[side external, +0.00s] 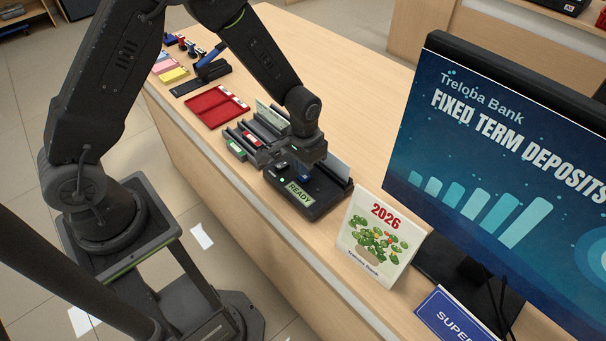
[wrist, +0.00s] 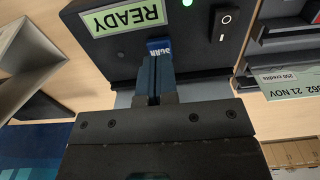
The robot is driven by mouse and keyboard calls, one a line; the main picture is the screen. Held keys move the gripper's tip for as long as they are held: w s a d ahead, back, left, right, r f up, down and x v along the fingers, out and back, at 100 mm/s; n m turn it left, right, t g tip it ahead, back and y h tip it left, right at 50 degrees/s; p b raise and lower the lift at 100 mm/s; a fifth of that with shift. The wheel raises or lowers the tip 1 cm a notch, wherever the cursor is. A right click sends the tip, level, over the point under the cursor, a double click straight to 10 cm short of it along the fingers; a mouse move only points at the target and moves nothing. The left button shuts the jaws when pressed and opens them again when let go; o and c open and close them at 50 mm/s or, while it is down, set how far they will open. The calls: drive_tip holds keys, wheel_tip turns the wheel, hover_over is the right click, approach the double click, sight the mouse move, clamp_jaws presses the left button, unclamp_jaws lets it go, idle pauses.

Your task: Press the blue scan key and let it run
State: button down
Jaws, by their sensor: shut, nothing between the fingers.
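The scanner is a dark box (side external: 325,196) on the counter, with a lit READY display (side external: 299,193). In the wrist view the display (wrist: 125,17) reads upside down, and the blue scan key (wrist: 159,44) lies beside it. The key also shows as a small blue spot in the side view (side external: 305,177). My gripper (wrist: 156,66) is shut and empty, its fingertips at the key's near edge in the wrist view. Whether they touch it I cannot tell. In the side view my gripper (side external: 304,163) is over the scanner.
A black rocker switch (wrist: 225,23) is on the scanner near the key. A slotted holder with notes (side external: 262,132) stands beside the scanner, with a red tray (side external: 213,108) beyond. A 2026 calendar (side external: 378,240) and a monitor (side external: 500,150) stand on the other side.

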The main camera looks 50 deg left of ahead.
drive_tip(key=shift+f, duration=1)
wheel_tip(320, 180, up, 9)
idle(1.2)
drive_tip(key=s+a+r+t, duration=0.1)
drive_tip(key=s+r, duration=0.3)
drive_tip(key=r, duration=0.4)
drive_tip(key=s+a+r+t, duration=0.1)
drive_tip(key=s+r+t, duration=0.1)
drive_tip(key=s+r, duration=0.35)
drive_tip(key=s+a+r+t, duration=0.1)
drive_tip(key=s+r+t, duration=0.1)
drive_tip(key=s+r, duration=0.5)
drive_tip(key=s, duration=0.3)
drive_tip(key=shift+a+r+t, duration=0.15)
drive_tip(key=shift+r+t, duration=0.1)
drive_tip(key=shift+t, duration=0.05)
